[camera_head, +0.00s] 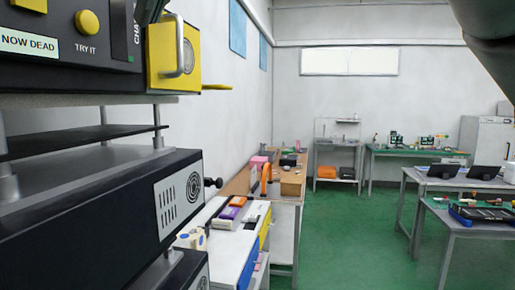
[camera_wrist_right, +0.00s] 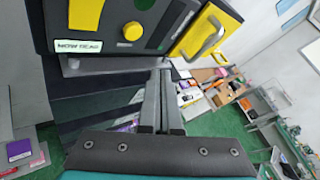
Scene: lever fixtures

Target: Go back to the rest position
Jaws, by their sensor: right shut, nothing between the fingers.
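My right gripper (camera_wrist_right: 160,76) shows in the right wrist view, its two grey fingers close together with nothing between them. It points toward the front of a dark machine (camera_wrist_right: 125,32) with a yellow button and a yellow box with a handle. I cannot tell its exact distance from the machine, but it does not appear to hold any part of it. In the head view, a dark rounded part of my own arm crosses the top right corner. My left gripper is in neither view.
The dark machine (camera_head: 85,215) fills the left of the head view, its yellow handle box (camera_head: 166,58) jutting right. Cluttered benches (camera_head: 285,215) run along the wall behind it. Grey tables (camera_head: 462,228) stand at the right. Green floor (camera_head: 355,235) is open in the middle.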

